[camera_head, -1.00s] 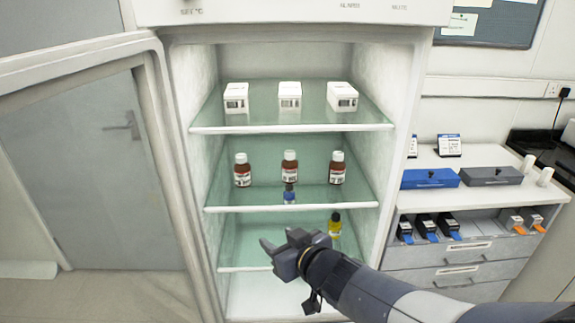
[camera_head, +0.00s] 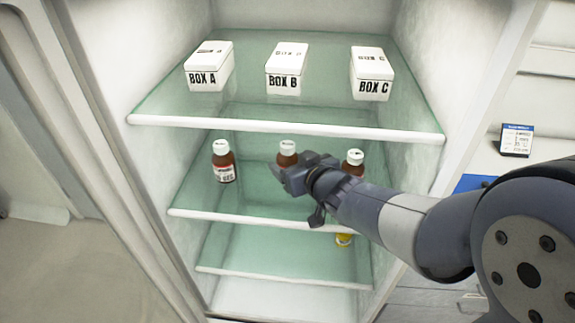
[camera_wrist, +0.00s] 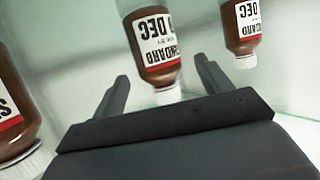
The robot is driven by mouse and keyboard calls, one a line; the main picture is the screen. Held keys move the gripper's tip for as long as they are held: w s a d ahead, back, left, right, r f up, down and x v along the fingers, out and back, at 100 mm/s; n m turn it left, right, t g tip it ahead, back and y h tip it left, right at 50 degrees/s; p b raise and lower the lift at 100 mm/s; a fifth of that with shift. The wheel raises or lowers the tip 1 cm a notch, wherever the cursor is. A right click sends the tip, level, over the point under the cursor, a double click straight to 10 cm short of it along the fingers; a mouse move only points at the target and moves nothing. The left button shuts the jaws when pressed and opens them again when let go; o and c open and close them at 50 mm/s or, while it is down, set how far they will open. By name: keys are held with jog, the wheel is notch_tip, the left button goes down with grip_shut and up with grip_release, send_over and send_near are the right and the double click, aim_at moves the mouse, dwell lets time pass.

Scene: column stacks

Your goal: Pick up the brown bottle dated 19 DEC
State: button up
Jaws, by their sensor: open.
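Three brown bottles with white caps stand on the middle glass shelf: a left one (camera_head: 223,165), a middle one (camera_head: 287,158) and a right one (camera_head: 355,168). My gripper (camera_head: 279,170) is open and empty in front of the middle bottle, hiding its lower part. In the wrist view the bottles appear cap-down. One bottle (camera_wrist: 152,45) is beyond and between my open fingers (camera_wrist: 163,72); its label shows "DEC", with the day cut off. Another bottle (camera_wrist: 240,22) at upper right also shows "DEC", its day unclear. A third (camera_wrist: 12,100) is cut off at the left edge.
White boxes marked A (camera_head: 209,68), B (camera_head: 287,70) and C (camera_head: 372,72) stand on the upper shelf (camera_head: 290,128), above my gripper. A yellow bottle (camera_head: 344,240) is on the shelf below. The cabinet's side walls bound the space.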

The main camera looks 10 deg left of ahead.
aim_at(284, 156)
jog(key=shift+x, duration=2.65)
jog(key=c, duration=1.2)
jog(key=shift+o, duration=0.2)
